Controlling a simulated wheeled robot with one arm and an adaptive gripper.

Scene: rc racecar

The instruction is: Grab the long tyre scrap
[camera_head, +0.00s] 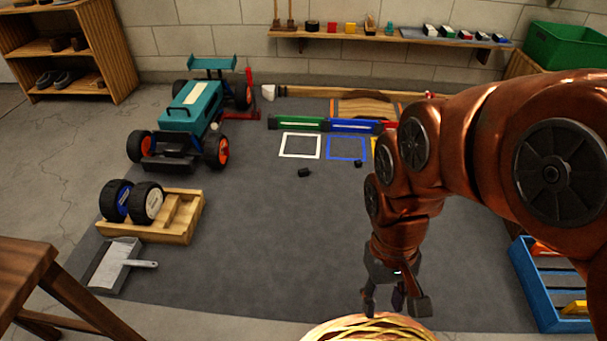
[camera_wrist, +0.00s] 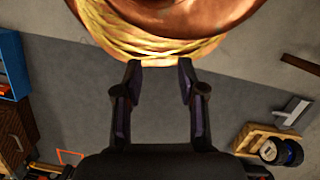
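Two small black pieces lie on the grey mat in the head view. One black piece (camera_head: 304,172) is in front of the white square, and a smaller black piece (camera_head: 358,163) is by the front edge of the blue square. They are too small to tell which is the long tyre scrap. My gripper (camera_head: 395,300) hangs low at the bottom right of centre, well nearer than both pieces. The wrist view shows my gripper (camera_wrist: 159,78) with its fingers apart and nothing held. Neither black piece can be made out there.
A teal racecar (camera_head: 188,112) stands at the left. Nearer are a wooden wheel stand (camera_head: 180,217) and a dustpan (camera_head: 115,265). A blue crate (camera_head: 537,290) is at the right, a stool (camera_head: 40,270) at the lower left. The mat's middle is clear.

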